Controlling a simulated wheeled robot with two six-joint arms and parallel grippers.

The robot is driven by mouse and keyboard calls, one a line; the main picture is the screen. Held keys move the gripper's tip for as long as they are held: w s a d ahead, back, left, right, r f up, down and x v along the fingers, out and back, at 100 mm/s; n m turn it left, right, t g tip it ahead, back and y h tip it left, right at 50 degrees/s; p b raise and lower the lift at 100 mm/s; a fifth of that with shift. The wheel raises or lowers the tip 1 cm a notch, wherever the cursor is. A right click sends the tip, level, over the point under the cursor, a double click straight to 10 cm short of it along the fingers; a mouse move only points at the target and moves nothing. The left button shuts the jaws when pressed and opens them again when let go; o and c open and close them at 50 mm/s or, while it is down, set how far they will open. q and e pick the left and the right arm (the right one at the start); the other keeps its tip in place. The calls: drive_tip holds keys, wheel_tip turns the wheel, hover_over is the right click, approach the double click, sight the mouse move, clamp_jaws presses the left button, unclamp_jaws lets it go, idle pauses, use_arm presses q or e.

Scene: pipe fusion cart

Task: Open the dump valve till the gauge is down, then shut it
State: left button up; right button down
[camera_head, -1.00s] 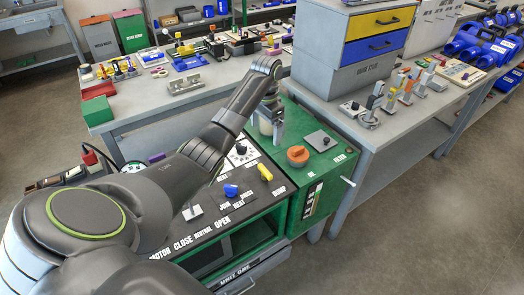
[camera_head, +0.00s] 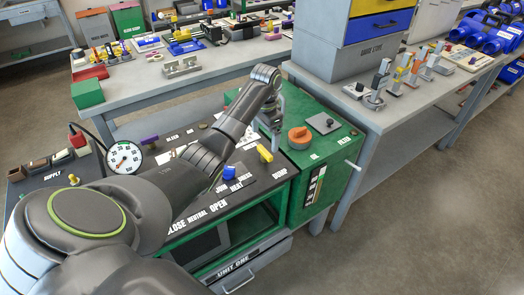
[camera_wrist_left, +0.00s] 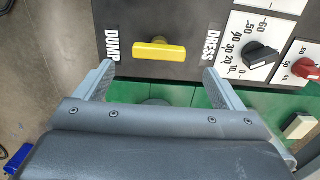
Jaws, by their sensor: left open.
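The yellow dump valve handle (camera_head: 265,153) stands on the dark top panel of the green cart, near the DUMP label. In the left wrist view the yellow handle (camera_wrist_left: 159,51) lies crosswise between the words DUMP and DRESS. My left gripper (camera_head: 272,132) is above the cart's right part. In the wrist view my left gripper (camera_wrist_left: 157,74) is open and empty, its fingertips apart from the handle and short of it, one toward each side. The round white pressure gauge (camera_head: 124,157) shows left of my arm; its reading is too small to tell. My right gripper is out of view.
A blue knob (camera_head: 229,173) sits left of the yellow handle. An orange knob (camera_head: 300,137) is on the green box to the right. In the wrist view, black (camera_wrist_left: 262,55) and red (camera_wrist_left: 306,68) dial knobs lie right of the handle. My left arm covers part of the panel.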

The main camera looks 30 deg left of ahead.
sight(264, 150)
use_arm(q)
wheel_tip(264, 150, down, 6)
drive_tip(key=shift+r, duration=0.1)
drive_tip(key=shift+c, duration=0.4)
drive_tip(key=c, duration=0.9)
drive_tip(key=shift+r+n+p, duration=0.3)
drive_tip(key=shift+n+p, duration=0.1)
drive_tip(key=shift+p, duration=0.55)
drive_tip(key=shift+f, duration=0.2)
drive_tip(key=o, duration=1)
